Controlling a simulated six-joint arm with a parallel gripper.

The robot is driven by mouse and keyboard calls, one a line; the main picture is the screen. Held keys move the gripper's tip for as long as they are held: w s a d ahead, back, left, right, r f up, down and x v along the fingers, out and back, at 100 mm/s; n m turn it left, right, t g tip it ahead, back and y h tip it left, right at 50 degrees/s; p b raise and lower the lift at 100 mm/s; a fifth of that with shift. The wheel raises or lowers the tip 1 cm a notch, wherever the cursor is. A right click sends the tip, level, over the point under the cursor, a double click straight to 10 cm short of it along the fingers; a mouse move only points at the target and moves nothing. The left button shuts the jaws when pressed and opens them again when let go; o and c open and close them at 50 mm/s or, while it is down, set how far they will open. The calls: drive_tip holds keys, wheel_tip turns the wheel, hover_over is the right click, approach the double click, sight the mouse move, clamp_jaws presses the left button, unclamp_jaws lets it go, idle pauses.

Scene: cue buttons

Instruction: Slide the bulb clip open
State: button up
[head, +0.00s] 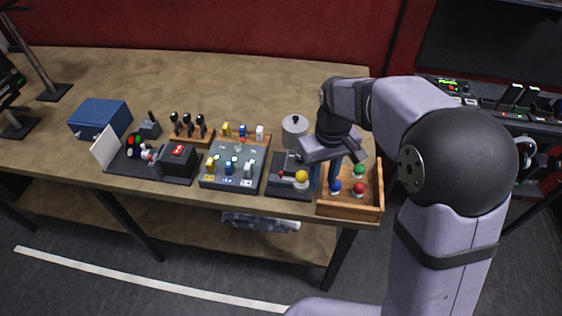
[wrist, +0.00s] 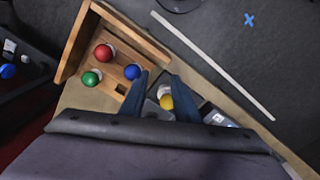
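A dark bulb fixture (head: 285,186) stands near the front edge of the table, with a yellow bulb (head: 301,176) at its right end. The clip itself is too small to make out clearly. My gripper (head: 327,180) points down just right of the yellow bulb, near the left side of the wooden tray. In the wrist view, the two blue fingers of my gripper (wrist: 160,84) are apart. The yellow bulb (wrist: 166,101) shows between them, farther off, with nothing visibly gripped.
The wooden tray (head: 350,211) holds a blue bulb (head: 335,186), a green bulb (head: 358,171) and a red bulb (head: 359,188). A grey button panel (head: 229,183) stands left of the fixture. A round lidded pot (head: 294,130) stands behind it. The table's front edge is close.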

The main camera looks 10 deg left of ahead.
sight(281, 173)
drive_tip(key=w+a+r+n, duration=0.1)
drive_tip(key=a, duration=0.2)
drive_tip(key=w+a+r+n+p, duration=0.1)
drive_tip(key=w+a, duration=0.1)
drive_tip(key=a, duration=0.2)
drive_tip(key=w+a+n+p, duration=0.1)
drive_tip(key=a, duration=0.3)
drive_tip(key=shift+w+a+r, duration=0.15)
drive_tip(key=shift+w+r, duration=0.15)
drive_tip(key=shift+r, duration=0.1)
drive_tip(key=shift+f+p, duration=1.3)
drive_tip(key=shift+f, duration=2.4)
